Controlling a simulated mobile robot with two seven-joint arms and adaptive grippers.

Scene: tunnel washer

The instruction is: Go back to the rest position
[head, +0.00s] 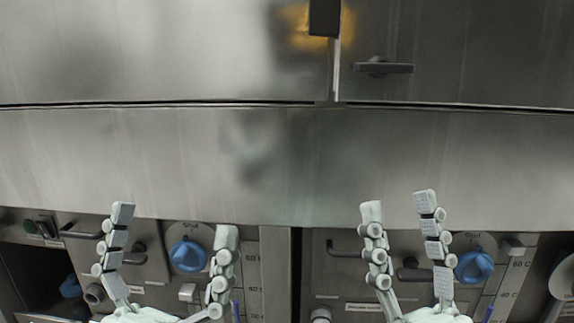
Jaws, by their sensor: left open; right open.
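My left gripper (172,222) points up in the lower left of the head view. Its fingers are wide apart with nothing between them. My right gripper (400,202) stands likewise in the lower right, open and empty. Both are in front of the washer's lower panels, apart from each other. The wrists and arms below are cut off by the bottom edge.
Broad steel panels (200,160) fill the upper view, with a dark handle (384,67) at upper right. Below are blue knobs (188,255), (474,266) and several dark pull handles. An open dark compartment (38,275) is at lower left.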

